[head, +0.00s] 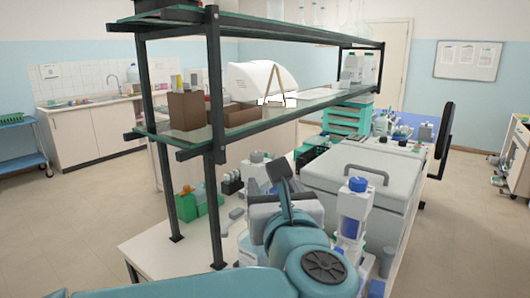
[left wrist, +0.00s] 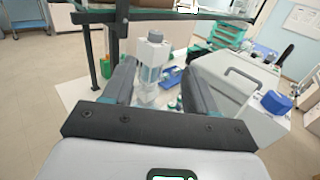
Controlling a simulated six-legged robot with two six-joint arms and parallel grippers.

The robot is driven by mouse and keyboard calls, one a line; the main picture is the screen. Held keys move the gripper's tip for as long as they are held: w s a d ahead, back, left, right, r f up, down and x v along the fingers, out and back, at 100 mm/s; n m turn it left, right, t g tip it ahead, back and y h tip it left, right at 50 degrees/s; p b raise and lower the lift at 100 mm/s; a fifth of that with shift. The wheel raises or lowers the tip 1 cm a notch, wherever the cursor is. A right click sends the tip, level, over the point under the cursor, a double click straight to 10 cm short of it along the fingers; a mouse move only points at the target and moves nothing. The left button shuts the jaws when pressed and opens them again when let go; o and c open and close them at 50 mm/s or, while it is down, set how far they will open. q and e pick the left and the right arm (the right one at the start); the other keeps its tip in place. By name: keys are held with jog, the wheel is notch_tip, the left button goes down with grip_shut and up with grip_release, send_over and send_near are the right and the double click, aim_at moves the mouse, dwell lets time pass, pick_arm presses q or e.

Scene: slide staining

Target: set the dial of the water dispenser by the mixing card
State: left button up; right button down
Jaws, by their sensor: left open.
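My left gripper (head: 282,182) is open above the bench, in front of the shelf rack. In the left wrist view its two fingers (left wrist: 158,68) stand apart on either side of a white bottle-like device with a grey top (left wrist: 154,52). It is upright, and I see no contact. It may be the water dispenser; no dial marks can be read. A second upright device with a blue cap (head: 357,185) stands to the right of the gripper. A blue cap also shows at the right of the left wrist view (left wrist: 277,102). I cannot identify the mixing card. My right gripper is not in view.
A glass shelf rack with a black frame (head: 216,130) rises left of the gripper. A large grey lidded box (head: 350,168) stands to its right. The bench's front left corner (head: 165,250) is mostly clear.

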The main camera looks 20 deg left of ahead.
aim_at(258, 156)
pick_arm(q)
jog(key=p+x, duration=0.1)
jog(key=x, duration=0.4)
jog(key=p+x, duration=0.2)
jog(key=x, duration=0.3)
jog(key=p+x, duration=0.2)
jog(key=x, duration=0.3)
jog(key=shift+w+a, duration=0.15)
jog(key=shift+a, duration=0.5)
jog(key=shift+d, duration=0.1)
jog(key=shift+c, duration=0.3)
jog(key=shift+w, duration=0.1)
jog(key=c, duration=0.9)
